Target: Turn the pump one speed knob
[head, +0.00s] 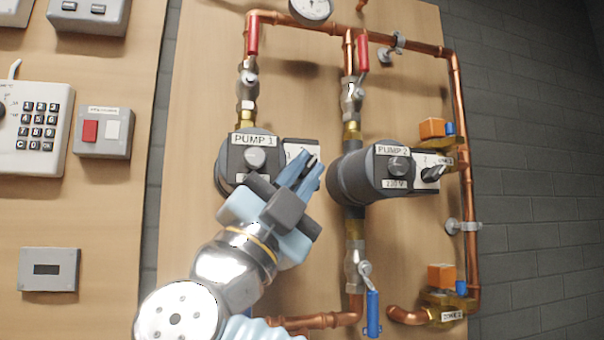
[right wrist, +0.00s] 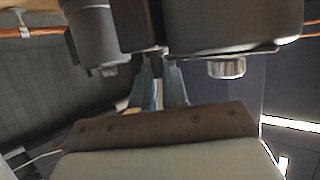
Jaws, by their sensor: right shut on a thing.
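Pump one (head: 238,165) is a dark grey round pump with a label and a grey centre knob (head: 255,158). Its white speed panel (head: 296,146) sticks out on its right side. My right gripper (head: 310,168) reaches up from below with its blue fingers at this panel. It is shut on the pump one speed knob, which the fingers mostly hide. In the right wrist view the two blue fingers (right wrist: 161,88) point up at the underside of the panel (right wrist: 138,25), with pump one's body (right wrist: 215,22) to the right. My left gripper is not in view.
Pump two (head: 365,172) stands close on the right, with its own dark speed knob (head: 433,173). Copper pipes, red-handled valves and a blue-handled valve (head: 373,313) surround the pumps.

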